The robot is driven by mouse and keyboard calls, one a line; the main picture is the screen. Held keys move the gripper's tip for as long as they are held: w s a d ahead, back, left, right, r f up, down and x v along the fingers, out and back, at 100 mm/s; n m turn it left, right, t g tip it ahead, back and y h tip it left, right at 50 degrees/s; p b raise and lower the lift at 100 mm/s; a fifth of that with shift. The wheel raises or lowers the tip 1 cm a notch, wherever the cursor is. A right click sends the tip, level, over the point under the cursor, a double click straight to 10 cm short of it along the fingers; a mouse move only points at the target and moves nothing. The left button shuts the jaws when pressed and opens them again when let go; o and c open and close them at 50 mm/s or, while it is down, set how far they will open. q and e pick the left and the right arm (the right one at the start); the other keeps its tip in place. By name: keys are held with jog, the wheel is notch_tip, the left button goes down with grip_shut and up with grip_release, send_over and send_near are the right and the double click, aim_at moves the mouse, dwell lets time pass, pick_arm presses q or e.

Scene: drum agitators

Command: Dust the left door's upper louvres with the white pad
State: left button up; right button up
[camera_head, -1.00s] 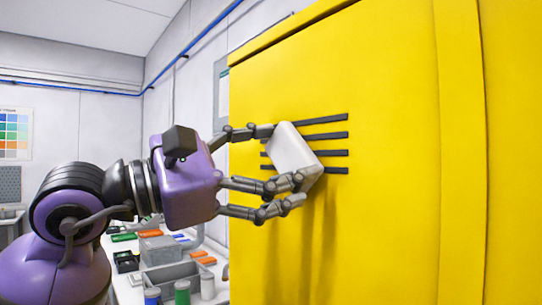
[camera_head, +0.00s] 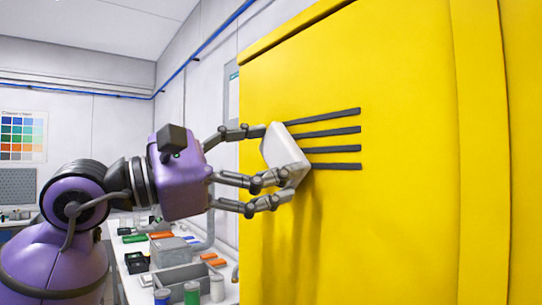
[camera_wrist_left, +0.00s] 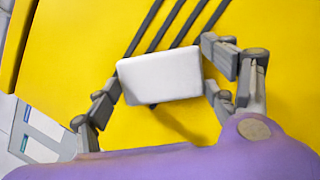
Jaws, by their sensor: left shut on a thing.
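My left gripper (camera_head: 268,165) is shut on the white pad (camera_head: 287,155), with its fingers around the pad's edges. The pad is tilted and stands at the left ends of the dark louvres (camera_head: 335,133) on the yellow left door (camera_head: 400,220). It covers part of the louvres' left ends. In the left wrist view the pad (camera_wrist_left: 160,75) sits between the fingers (camera_wrist_left: 168,85), and the louvres (camera_wrist_left: 175,25) run up from behind it. I cannot tell for sure whether the pad touches the door. My right gripper is in neither view.
A white bench (camera_head: 135,289) at the lower left carries grey bins (camera_head: 185,278), several small jars (camera_head: 191,293) and coloured parts. A blue pipe (camera_head: 205,47) runs along the wall. The door's face right of the louvres is clear.

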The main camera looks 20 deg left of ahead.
pick_arm(q)
jog(key=shift+s+a, duration=0.85)
jog(key=shift+s, duration=0.25)
jog(key=shift+s+a, duration=0.8)
jog(key=shift+s, duration=0.25)
jog(key=shift+s+a, duration=0.9)
jog(key=shift+s, duration=0.3)
